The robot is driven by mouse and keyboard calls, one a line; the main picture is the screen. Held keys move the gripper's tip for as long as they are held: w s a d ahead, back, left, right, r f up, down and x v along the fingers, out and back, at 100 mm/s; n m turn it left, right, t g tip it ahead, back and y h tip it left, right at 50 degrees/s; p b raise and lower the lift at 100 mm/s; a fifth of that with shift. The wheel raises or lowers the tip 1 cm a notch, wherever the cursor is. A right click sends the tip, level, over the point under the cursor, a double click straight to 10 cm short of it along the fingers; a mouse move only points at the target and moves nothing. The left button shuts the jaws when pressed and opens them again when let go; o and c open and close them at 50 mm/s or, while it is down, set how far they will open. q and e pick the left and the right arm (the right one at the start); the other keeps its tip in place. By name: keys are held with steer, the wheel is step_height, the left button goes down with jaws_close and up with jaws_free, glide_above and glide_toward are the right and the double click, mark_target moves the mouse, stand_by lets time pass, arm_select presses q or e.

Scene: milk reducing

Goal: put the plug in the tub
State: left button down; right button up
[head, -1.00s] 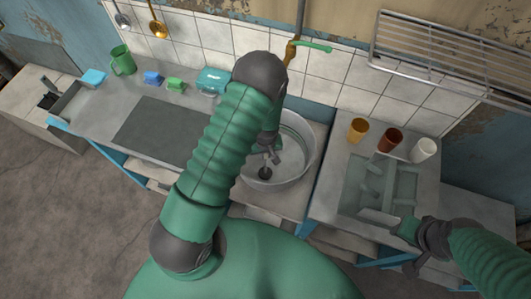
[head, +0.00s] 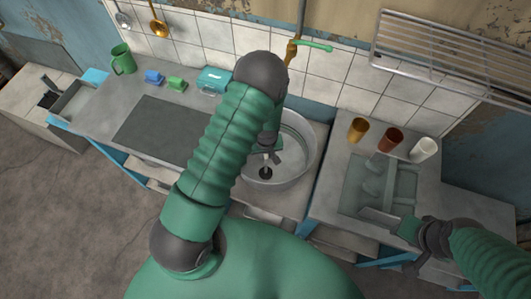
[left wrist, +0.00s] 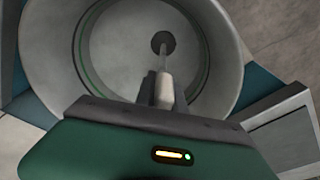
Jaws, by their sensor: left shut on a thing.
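The tub (head: 306,165) is a round, pale metal basin on the middle counter, and its floor shows in the left wrist view (left wrist: 120,60). The plug (head: 265,173) is a dark disc on a thin pale stem. My left gripper (head: 266,152) is shut on the stem, with the disc inside the tub's outline. In the left wrist view the plug (left wrist: 163,42) lies beyond the fingers (left wrist: 163,92), over the tub floor. I cannot tell whether it touches the floor. My arm hides the tub's left side. My right gripper (head: 408,229) is at the right counter; its jaw opening is unclear.
An orange cup (head: 357,130), a brown cup (head: 390,139) and a white cup (head: 424,150) stand behind the sunken basin (head: 357,190) on the right. A metal rack (head: 450,55) hangs above. A green mug (head: 123,60) and small boxes stand at left. A tap (head: 292,52) is behind the tub.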

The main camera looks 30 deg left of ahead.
arm_select(q)
steer(key=shift+f, duration=0.35)
stand_by(0.4)
steer(key=c, duration=0.7)
jaws_free()
steer(key=shift+r, duration=0.15)
steer(key=shift+r+p, duration=2.85)
steer(key=shift+r, duration=0.85)
